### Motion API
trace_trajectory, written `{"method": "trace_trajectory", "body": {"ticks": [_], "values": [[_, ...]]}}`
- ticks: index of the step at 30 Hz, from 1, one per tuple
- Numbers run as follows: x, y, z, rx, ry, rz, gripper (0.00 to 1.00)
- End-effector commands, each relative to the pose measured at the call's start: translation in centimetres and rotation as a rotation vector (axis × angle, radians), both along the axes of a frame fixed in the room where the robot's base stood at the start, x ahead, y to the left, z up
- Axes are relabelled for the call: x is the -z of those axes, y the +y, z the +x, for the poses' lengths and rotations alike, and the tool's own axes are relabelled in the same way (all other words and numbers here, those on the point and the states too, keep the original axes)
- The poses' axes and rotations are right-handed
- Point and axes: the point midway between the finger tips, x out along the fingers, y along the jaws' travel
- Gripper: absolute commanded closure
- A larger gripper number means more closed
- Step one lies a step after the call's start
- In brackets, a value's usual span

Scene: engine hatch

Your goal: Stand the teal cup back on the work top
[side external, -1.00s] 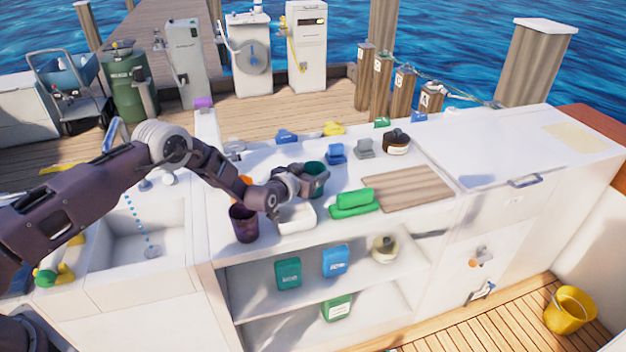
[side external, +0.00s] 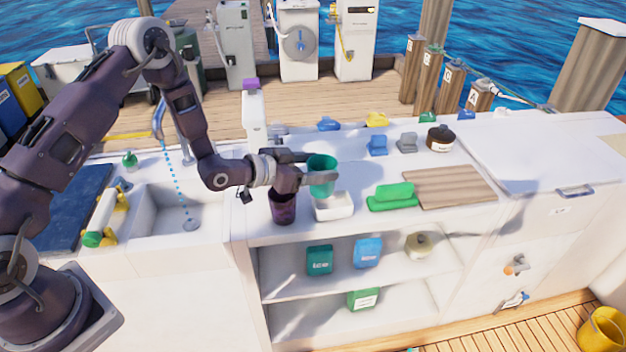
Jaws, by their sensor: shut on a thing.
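The teal cup (side external: 322,178) is between the fingers of my gripper (side external: 318,172), which is shut on it. The cup stands roughly upright with its open mouth up. It appears to be above the white work top (side external: 352,175), behind the white tray; I cannot tell exactly how high. A dark purple cup (side external: 284,208) stands on the work top just below my wrist.
A small white tray (side external: 334,209) sits right of the purple cup. A brown pot (side external: 440,138) and small blue and grey items stand behind. The sink (side external: 190,225) is at left.

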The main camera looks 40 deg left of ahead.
Motion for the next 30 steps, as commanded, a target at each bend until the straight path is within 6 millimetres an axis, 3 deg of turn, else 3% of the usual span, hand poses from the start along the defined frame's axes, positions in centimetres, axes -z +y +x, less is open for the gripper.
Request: {"method": "trace_trajectory", "body": {"ticks": [2,13,24,30], "values": [[0.1,0.3,-0.4,0.015,-0.001,0.000,0.84],[4.4,6.0,5.3,0.019,-0.002,0.003,0.84],[7.5,9.4,8.7,0.020,0.000,0.003,0.84],[7.9,9.7,9.0,0.020,0.001,0.002,0.84]]}}
